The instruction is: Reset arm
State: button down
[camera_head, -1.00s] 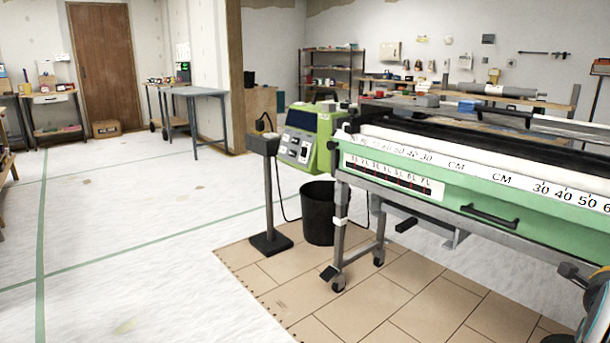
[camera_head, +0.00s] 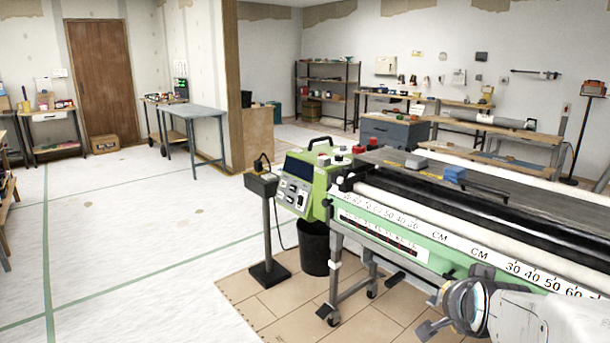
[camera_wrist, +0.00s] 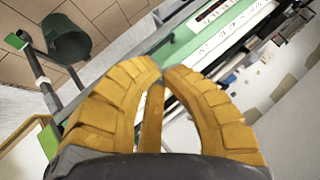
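My gripper (camera_wrist: 162,71) shows in the wrist view as two curved yellow fingers. Their tips meet or almost meet, and nothing shows held between them. Behind the tips are the long pasting machine (camera_wrist: 222,32) and the black bin (camera_wrist: 68,38), both tilted in this view. In the head view, part of my arm (camera_head: 500,312) is at the bottom right, in front of the machine's green side (camera_head: 465,262). The gripper itself is not in the head view.
A green control unit (camera_head: 308,182) stands at the machine's left end, above the black bin (camera_head: 313,250). A black post stand (camera_head: 267,225) is beside it. A blue-grey table (camera_head: 193,112) stands further back. The white floor (camera_head: 130,240) at left is mostly clear.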

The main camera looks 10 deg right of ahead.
jog(key=s+a+r+n+g+y+p, duration=0.2)
jog(key=s+a+r+n+p, duration=0.4)
jog(key=s+a+p, duration=0.2)
jog(key=s+a+r+n+g+y+p, duration=0.2)
jog(key=s+a+r+n+p, duration=0.4)
jog(key=s, duration=0.5)
jog(key=shift+a+r+n+g+p, duration=0.45)
jog(key=shift+a+g+p, duration=0.25)
jog(key=shift+a+p, duration=0.65)
jog(key=shift+a, duration=0.1)
